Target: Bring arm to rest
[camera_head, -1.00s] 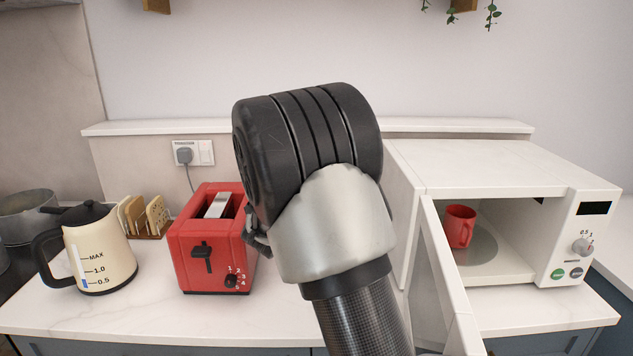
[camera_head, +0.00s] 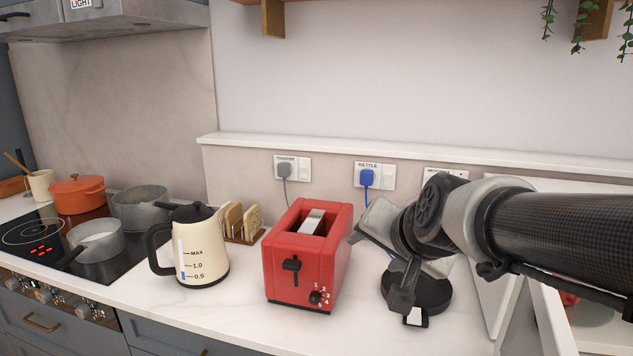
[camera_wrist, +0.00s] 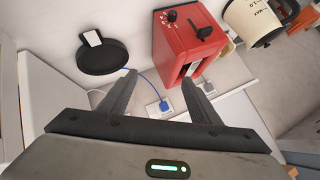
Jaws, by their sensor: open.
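My gripper (camera_wrist: 160,78) is open, with nothing between its two fingers in the wrist view. In the head view my arm reaches in from the right and my gripper (camera_head: 403,290) hangs beside the red toaster (camera_head: 305,255), in front of the black round kettle base (camera_head: 437,292). My wrist hides part of that base and the wall behind it. The wrist view looks down with the toaster (camera_wrist: 188,38) turned upside down and the kettle base (camera_wrist: 97,60) to its left.
The cream kettle (camera_head: 198,250) and a toast rack (camera_head: 243,225) stand left of the toaster. Pots stand on and beside the hob (camera_head: 40,235) at the far left. The microwave door (camera_head: 552,320) stands open at right, near my arm; a red mug (camera_head: 569,298) barely shows behind.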

